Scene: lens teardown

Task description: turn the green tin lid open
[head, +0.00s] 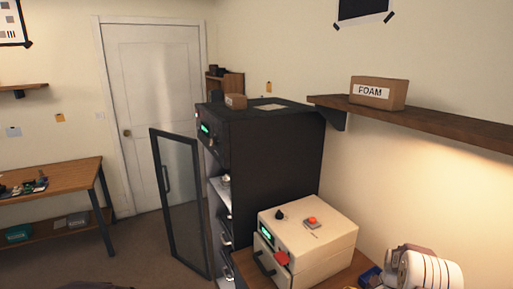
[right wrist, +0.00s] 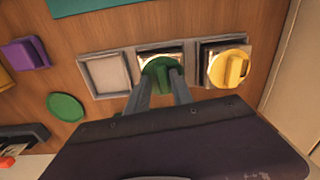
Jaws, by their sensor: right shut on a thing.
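The green tin lid (right wrist: 159,70) has a raised grip and sits on a square, metal-edged tin (right wrist: 158,51) in the right wrist view. My right gripper (right wrist: 160,80) is shut on the lid's grip, one finger on each side. The fingers and the gripper body hide part of the lid and the tin's near side. I cannot tell how far the lid is turned. My left gripper is in neither view, and the head view shows neither the tin nor a gripper.
Right of it stands a tin with a yellow lid (right wrist: 229,67); left is an empty square grey tray (right wrist: 105,73). A green disc (right wrist: 65,107) and purple piece (right wrist: 25,54) lie further left. The head view shows a cream box (head: 310,235) and an open-doored black cabinet (head: 270,150).

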